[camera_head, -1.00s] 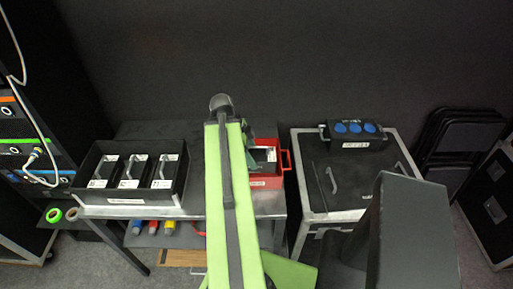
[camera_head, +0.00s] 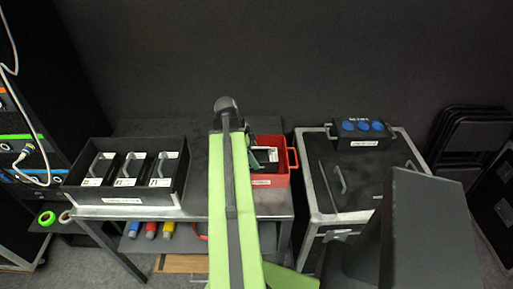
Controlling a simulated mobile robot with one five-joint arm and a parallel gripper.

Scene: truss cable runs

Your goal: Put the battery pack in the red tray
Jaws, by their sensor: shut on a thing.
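The red tray (camera_head: 284,178) stands on the bench, just right of my green arm, which hides its left part. A dark battery pack (camera_head: 271,153) with a pale edge shows within the tray's outline. My gripper (camera_head: 258,158) is at the tray, mostly hidden behind my arm; only a dark green finger shows. It is shut on the battery pack. Whether the pack touches the tray floor cannot be told.
A black bin (camera_head: 70,192) with three similar packs stands on the bench's left. A black case (camera_head: 375,171) with a blue-socket box (camera_head: 358,144) is at right. Tape rolls (camera_head: 47,218) and coloured cylinders (camera_head: 151,230) sit lower left. A cable rack is far left.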

